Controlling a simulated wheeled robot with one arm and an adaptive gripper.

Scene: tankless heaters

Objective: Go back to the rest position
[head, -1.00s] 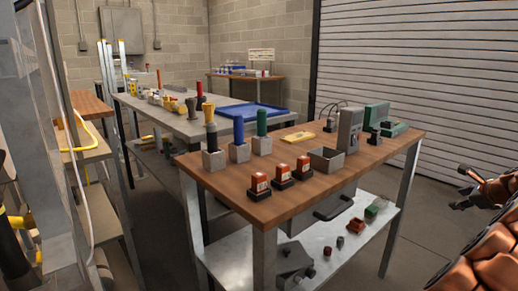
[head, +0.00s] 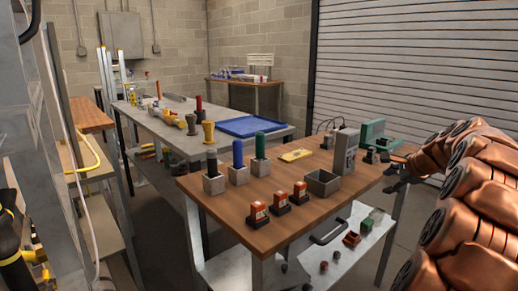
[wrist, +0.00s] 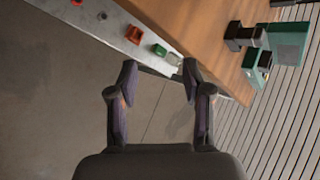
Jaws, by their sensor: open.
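My gripper (head: 398,178) is at the right of the head view, by the right end of the wooden-topped workbench (head: 240,205). My copper-coloured arm fills the right side of that view. In the wrist view my gripper (wrist: 160,76) has its two fingers spread apart with nothing between them. Beyond the fingertips are the bench edge and the metal lower shelf (wrist: 112,32); bare floor (wrist: 60,95) lies below them. I cannot tell whether the gripper touches the bench.
A metal frame stands close on the left. A roller shutter (head: 400,70) is behind.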

